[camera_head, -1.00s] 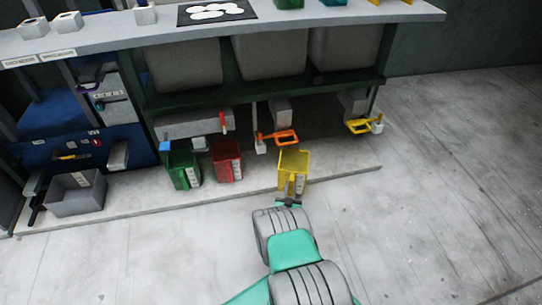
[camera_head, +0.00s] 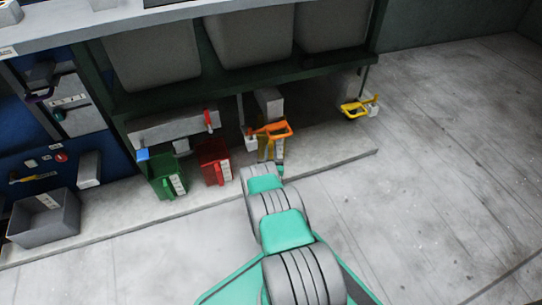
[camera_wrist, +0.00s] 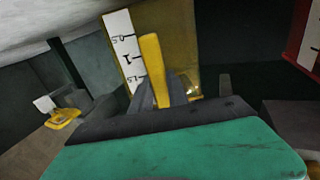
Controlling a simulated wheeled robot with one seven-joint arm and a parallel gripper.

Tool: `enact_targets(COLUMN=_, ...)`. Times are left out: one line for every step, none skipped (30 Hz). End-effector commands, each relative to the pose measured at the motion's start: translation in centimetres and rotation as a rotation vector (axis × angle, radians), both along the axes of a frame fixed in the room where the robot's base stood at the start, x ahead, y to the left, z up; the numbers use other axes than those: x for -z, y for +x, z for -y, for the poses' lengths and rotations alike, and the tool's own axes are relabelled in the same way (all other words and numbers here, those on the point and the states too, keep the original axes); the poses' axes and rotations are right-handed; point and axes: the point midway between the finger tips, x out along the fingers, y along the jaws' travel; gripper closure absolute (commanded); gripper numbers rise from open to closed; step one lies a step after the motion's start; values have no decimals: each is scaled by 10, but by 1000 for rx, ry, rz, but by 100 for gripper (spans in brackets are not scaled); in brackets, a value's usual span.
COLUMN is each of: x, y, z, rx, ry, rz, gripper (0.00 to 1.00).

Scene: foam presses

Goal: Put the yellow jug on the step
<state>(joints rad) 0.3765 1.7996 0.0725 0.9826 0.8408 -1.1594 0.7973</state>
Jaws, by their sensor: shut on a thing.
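The yellow jug (camera_head: 262,149) is at the shelf's foot in the head view, below an orange lever and partly hidden by my arm. In the wrist view the yellow jug (camera_wrist: 183,45) shows its white scale and upright yellow handle. My gripper (camera_head: 278,168) is shut on that handle; its dark fingers (camera_wrist: 165,92) show on both sides of it in the wrist view. The step (camera_head: 325,154) is the low pale concrete slab under the shelf. I cannot tell whether the jug's bottom touches the step.
A red jug (camera_head: 213,163) and a green jug (camera_head: 167,177) stand to the left on the step. The orange lever (camera_head: 275,131) is right above the yellow jug. A yellow lever (camera_head: 355,109) is to the right. A grey bin (camera_head: 45,220) stands far left. Floor at right is clear.

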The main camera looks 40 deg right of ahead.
Motion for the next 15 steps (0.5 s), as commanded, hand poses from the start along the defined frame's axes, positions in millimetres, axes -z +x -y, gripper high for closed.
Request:
enact_targets(x=27, y=-3, z=-1, rx=0, ry=2, rz=-5, gripper=100)
enact_targets(x=33, y=-3, z=-1, rx=0, ry=2, rz=-5, gripper=100)
enact_targets(x=38, y=-2, z=-1, rx=0, ry=1, rz=-4, gripper=100)
enact_targets(x=40, y=-3, z=0, rx=2, ry=1, rz=-4, gripper=100)
enact_targets(x=39, y=-3, z=1, rx=3, ry=1, rz=-3, gripper=100)
enact_targets(x=37, y=-3, z=2, rx=4, ry=0, rz=-2, gripper=100)
enact_targets(x=35, y=-3, z=2, rx=5, ry=0, rz=-2, gripper=100)
enact_targets(x=34, y=-4, z=3, rx=6, ry=0, rz=-2, gripper=100)
enact_targets(x=34, y=-4, z=3, rx=6, ry=0, rz=-2, gripper=100)
enact_targets(x=34, y=-4, z=3, rx=6, ry=0, rz=-2, gripper=100)
enact_targets(x=34, y=-4, z=3, rx=6, ry=0, rz=-2, gripper=100)
enact_targets(x=35, y=-4, z=3, rx=6, ry=0, rz=-2, gripper=100)
enact_targets(x=36, y=-4, z=3, rx=6, ry=0, rz=-2, gripper=100)
enact_targets(x=37, y=-4, z=3, rx=6, ry=0, rz=-2, gripper=100)
enact_targets(x=38, y=-4, z=3, rx=6, ry=0, rz=-2, gripper=100)
